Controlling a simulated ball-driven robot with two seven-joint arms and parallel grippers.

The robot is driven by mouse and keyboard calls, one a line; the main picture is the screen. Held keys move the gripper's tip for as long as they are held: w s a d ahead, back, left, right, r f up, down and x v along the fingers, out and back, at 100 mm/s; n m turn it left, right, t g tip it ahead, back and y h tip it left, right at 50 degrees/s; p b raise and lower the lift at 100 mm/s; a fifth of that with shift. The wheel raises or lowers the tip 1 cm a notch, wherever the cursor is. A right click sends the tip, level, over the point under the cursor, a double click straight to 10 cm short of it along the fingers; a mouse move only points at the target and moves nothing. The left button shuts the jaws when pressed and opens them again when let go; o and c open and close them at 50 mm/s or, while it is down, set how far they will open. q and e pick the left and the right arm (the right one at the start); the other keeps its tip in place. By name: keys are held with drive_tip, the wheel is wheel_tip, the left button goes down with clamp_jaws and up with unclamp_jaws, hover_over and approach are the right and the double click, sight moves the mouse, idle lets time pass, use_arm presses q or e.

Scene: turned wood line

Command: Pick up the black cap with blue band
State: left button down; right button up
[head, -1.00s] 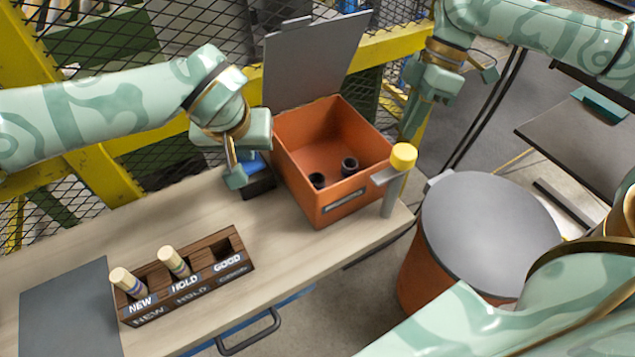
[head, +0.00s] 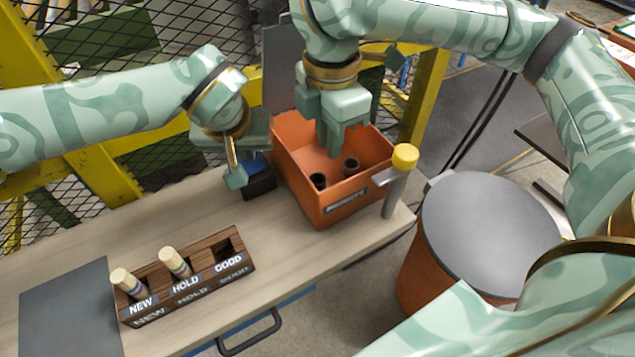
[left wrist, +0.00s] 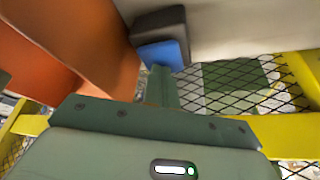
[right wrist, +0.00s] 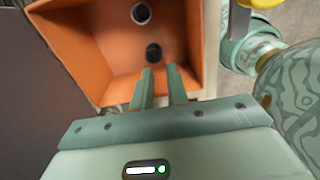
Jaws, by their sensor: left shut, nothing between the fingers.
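Two small black caps lie in the orange bin (head: 345,208), one at the left (head: 317,181) and one at the right (head: 350,165). The right wrist view also shows them, a nearer one (right wrist: 153,53) and a farther one (right wrist: 140,13). I cannot make out a blue band on either. My right gripper (head: 334,150) hangs over the bin, its fingers apart and empty; they also show in the right wrist view (right wrist: 160,75). My left gripper (head: 235,178) is shut and empty, left of the bin beside a dark block with a blue top (head: 258,185).
A wooden rack (head: 190,275) labelled NEW, HOLD and GOOD holds two pale pegs. A yellow-topped post (head: 404,158) stands at the bin's right corner. A grey-lidded drum (head: 490,235) is beyond the table's right end. The bench between rack and bin is clear.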

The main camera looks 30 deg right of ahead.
approach(321, 179)
drive_tip(key=shift+s+f, duration=0.95)
drive_tip(key=shift+s, duration=0.1)
drive_tip(key=f, duration=0.2)
drive_tip(key=a+f, duration=0.1)
drive_tip(key=f, duration=0.1)
drive_tip(key=shift+w+f, duration=0.15)
drive_tip(key=shift+f, duration=0.55)
clamp_jaws()
